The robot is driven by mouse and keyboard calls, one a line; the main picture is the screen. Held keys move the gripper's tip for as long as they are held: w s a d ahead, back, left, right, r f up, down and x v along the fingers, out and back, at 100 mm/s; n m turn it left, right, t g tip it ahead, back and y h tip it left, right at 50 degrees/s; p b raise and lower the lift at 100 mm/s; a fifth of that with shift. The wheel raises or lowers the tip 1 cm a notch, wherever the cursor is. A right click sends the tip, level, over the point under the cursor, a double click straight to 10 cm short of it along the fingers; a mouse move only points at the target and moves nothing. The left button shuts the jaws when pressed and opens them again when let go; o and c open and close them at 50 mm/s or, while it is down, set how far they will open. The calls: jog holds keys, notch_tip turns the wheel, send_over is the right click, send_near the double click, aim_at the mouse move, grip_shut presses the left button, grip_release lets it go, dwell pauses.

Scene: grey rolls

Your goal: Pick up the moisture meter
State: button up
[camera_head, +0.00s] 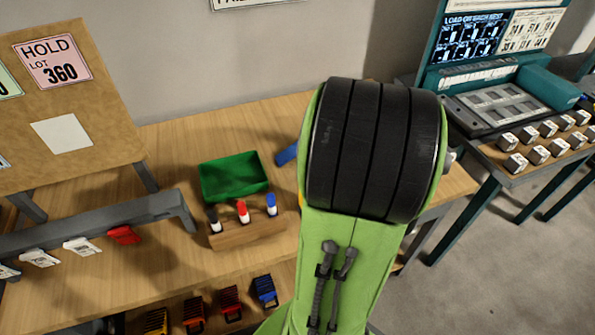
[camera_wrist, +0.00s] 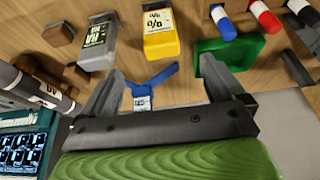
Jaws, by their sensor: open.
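The yellow meter with a "%" label (camera_wrist: 160,42), which looks like the moisture meter, lies on the wooden bench in the upper middle of the wrist view. In the head view only a thin yellow sliver beside my arm may be it; my arm hides the rest. My gripper (camera_wrist: 161,64) is open and empty. Its two fingers are spread, pointing toward the bench, with the yellow meter beyond the fingertips. My gripper is hidden behind my green and black arm in the head view.
A grey meter marked "HA" (camera_wrist: 97,45) lies left of the yellow one. A blue tool (camera_wrist: 156,76) shows between my fingers. The green tray (camera_head: 234,178) and a wooden block with markers (camera_head: 245,233) stand nearby. Grey cylinders (camera_wrist: 30,87) lie at the wrist view's left.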

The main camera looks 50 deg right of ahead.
jog(key=b+x, duration=0.4)
jog(key=x, duration=1.1)
jog(key=shift+w+f, duration=0.15)
jog(key=shift+f, duration=0.2)
jog(key=shift+r, duration=0.1)
jog(key=shift+c, duration=0.2)
jog(key=c, duration=1.2)
